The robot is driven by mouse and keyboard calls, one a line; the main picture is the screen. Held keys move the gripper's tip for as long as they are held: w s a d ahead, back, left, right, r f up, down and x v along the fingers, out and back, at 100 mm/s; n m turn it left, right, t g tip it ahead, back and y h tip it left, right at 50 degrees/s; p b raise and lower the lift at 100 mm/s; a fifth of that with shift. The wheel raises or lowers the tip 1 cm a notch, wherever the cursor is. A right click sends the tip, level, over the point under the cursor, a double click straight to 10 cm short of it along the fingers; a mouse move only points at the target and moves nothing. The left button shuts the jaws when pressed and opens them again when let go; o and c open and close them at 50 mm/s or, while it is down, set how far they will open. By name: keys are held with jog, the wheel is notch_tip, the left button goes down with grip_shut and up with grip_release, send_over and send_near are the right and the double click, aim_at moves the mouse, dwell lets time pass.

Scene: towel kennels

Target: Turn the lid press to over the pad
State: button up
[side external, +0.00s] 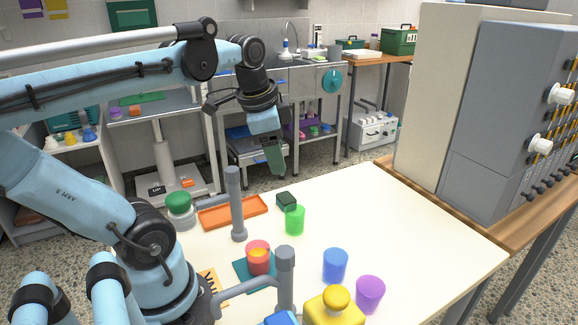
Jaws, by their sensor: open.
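A grey post (236,212) stands on the pale table with a short arm reaching left toward a green-topped whitish cylinder (180,210). A second grey post (285,285) stands nearer the camera, with an arm reaching down-left. I cannot tell for certain which is the lid press. A teal pad (242,274) lies between the posts, with a red cup (258,262) holding something orange on it. My gripper (273,158) is open and empty, well above the table's back edge, with dark green fingertips pointing down. It touches nothing.
An orange tray (232,217) lies behind the near post's pad area. Green (295,220), blue (335,265) and purple (370,294) cups stand right of the posts. A yellow knobbed block (335,308) is at the front. The table's right side is clear; a grey cabinet (500,130) stands beyond.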

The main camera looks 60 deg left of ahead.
aim_at(232, 169)
jog(key=s+a+r+m+g+h, duration=0.1)
jog(key=s+a+r+m+g, duration=0.3)
jog(key=s+r, duration=0.3)
jog(key=shift+t, duration=0.4)
jog(key=f, duration=0.4)
jog(key=a+f, duration=0.1)
jog(key=f, duration=0.6)
jog(key=shift+s+a+f, duration=0.1)
jog(key=shift+a+f, duration=0.05)
jog(key=shift+f, duration=0.15)
grip_shut()
